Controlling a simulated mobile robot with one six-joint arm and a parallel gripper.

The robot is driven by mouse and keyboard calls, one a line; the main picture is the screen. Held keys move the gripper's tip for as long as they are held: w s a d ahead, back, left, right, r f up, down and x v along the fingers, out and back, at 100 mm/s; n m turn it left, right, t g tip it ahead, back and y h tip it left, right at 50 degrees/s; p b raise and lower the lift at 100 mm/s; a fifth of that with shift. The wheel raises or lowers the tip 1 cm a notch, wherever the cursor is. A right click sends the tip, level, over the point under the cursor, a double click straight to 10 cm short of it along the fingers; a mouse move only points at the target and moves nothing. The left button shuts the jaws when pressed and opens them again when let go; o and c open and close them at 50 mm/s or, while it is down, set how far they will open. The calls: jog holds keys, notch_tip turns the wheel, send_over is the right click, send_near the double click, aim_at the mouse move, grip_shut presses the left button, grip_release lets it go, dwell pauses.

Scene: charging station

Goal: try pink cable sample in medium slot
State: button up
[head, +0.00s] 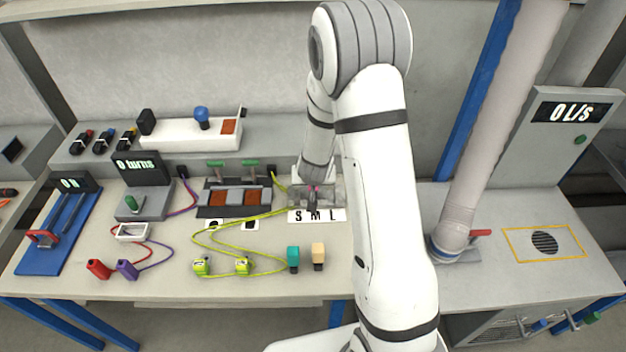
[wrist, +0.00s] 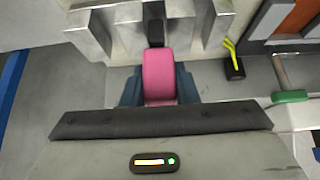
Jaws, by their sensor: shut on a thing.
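The pink cable sample (wrist: 159,78) is held between the jaws of my gripper (wrist: 160,98) in the wrist view, its black tip (wrist: 155,30) pointing at the metal slot block (wrist: 187,42). The tip lines up with the middle gap between the block's teeth; I cannot tell how deep it sits. In the head view a little pink sample (head: 313,187) shows at my gripper (head: 312,201), over the slot block (head: 332,188). The S M L label (head: 316,215) lies in front, with M the middle letter. My arm covers the area to the right.
A teal sample (head: 293,257) and a beige sample (head: 318,255) stand near the table's front. A yellow-green cable (head: 215,241) lies to the left, with a plug (wrist: 235,68) beside the block. Switches with green handles (wrist: 290,97) stand close by.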

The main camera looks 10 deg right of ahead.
jog(key=shift+f+b, duration=0.65)
jog(key=shift+f, duration=0.15)
jog(key=o, duration=1.1)
jog(key=p+v, duration=0.2)
jog(key=v, duration=0.6)
